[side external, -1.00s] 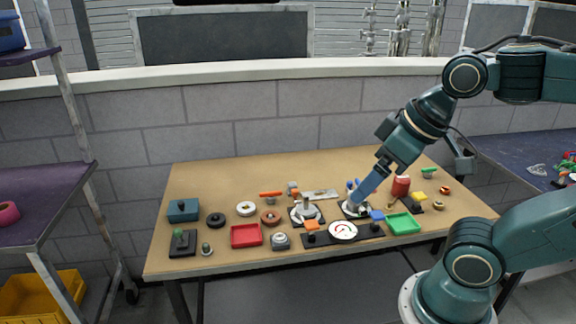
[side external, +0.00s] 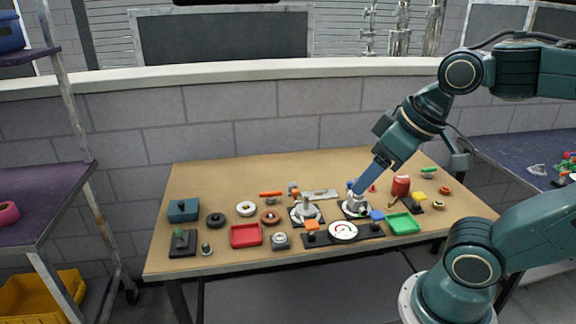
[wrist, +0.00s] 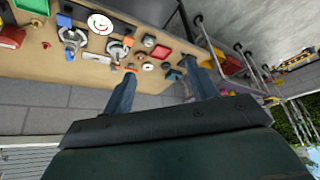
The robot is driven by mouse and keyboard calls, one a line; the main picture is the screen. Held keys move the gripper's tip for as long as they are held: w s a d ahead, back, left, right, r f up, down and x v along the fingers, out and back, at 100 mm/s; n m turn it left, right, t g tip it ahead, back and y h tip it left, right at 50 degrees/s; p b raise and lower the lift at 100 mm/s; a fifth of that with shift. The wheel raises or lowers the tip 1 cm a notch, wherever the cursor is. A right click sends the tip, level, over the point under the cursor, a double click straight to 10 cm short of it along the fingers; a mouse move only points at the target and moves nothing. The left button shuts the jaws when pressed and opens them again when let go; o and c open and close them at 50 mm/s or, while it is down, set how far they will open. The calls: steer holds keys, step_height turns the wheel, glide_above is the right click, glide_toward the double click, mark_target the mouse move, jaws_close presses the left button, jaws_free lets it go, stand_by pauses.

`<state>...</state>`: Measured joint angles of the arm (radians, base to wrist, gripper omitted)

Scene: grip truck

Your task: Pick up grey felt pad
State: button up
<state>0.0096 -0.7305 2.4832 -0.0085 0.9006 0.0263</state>
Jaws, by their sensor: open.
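I cannot clearly make out a grey felt pad. A small grey block with a rounded top (side external: 281,241) sits right of the red tray, and a flat pale grey plate (side external: 320,194) lies toward the back middle; I cannot tell if either is the pad. My gripper (side external: 356,190) points down and left, its tips at the upper part of a white round fixture (side external: 355,207) on a black base. I cannot tell if they touch. In the wrist view my gripper (wrist: 160,68) has its two fingers wide apart with nothing held between them.
A dial gauge on a black strip (side external: 343,231), a green tray (side external: 404,224) and a red can (side external: 401,187) are near the gripper. A second white fixture (side external: 306,211), the red tray (side external: 246,236) and a teal box (side external: 183,211) stand farther left.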

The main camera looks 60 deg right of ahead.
steer(key=w+d+r+m+g, duration=0.1)
steer(key=w+d+r+m, duration=0.2)
steer(key=w+m, duration=0.65)
steer(key=m+g+y, duration=0.1)
steer(key=m+y, duration=0.2)
steer(key=m, duration=1.4)
glide_above(295, 183)
steer(key=s+d, duration=0.3)
steer(key=s, duration=0.1)
step_height(295, 183, down, 20)
steer(key=shift+w+d+f, duration=0.2)
steer(key=shift+d+f, duration=0.05)
steer(key=shift+f, duration=0.25)
steer(key=shift+x, duration=4.35)
steer(key=shift+s+a+f, duration=0.1)
steer(key=shift+s, duration=0.05)
